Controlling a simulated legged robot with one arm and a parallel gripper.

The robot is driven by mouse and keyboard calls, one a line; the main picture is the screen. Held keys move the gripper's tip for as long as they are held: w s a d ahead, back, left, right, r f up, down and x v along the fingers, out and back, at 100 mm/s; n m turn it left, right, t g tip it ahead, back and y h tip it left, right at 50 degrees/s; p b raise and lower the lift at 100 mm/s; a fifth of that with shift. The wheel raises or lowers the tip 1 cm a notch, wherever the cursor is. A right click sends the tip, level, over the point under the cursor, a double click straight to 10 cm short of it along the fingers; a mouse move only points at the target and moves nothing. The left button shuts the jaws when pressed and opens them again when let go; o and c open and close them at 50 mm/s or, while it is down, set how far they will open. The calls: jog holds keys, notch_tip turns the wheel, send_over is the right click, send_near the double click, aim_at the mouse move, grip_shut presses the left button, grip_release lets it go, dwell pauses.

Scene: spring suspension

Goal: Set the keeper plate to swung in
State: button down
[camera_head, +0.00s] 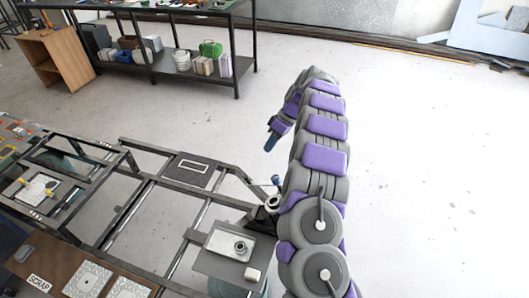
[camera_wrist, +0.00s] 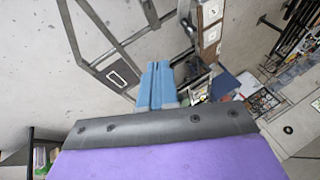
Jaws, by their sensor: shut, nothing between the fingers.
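My gripper (camera_head: 271,141) has blue fingers and hangs at the end of my raised grey and purple arm, above bare floor behind the metal frame. In the wrist view the blue fingers (camera_wrist: 158,85) lie side by side, shut and empty. They touch nothing. I cannot tell for sure which part is the keeper plate, or how it is swung. A light metal tray (camera_head: 216,241) with a round ringed part (camera_head: 240,247) sits on a grey panel at the frame's front. A small blue-topped part (camera_head: 276,181) stands near my arm's base, partly hidden by the arm.
The dark metal frame (camera_head: 143,201) carries a dark panel with a white-outlined rectangle (camera_head: 193,166). A brown board marked SCRAP (camera_head: 40,282) holds patterned plates at front left. A black shelf (camera_head: 181,66) with boxes stands at the back. Floor on the right is clear.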

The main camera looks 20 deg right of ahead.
jog(key=s+a+f+b, duration=0.2)
jog(key=s+a+f, duration=0.1)
jog(key=a+f, duration=0.4)
jog(key=shift+f, duration=0.3)
jog(key=shift+a, duration=0.1)
jog(key=shift+s+a, duration=0.1)
jog(key=shift+s, duration=0.1)
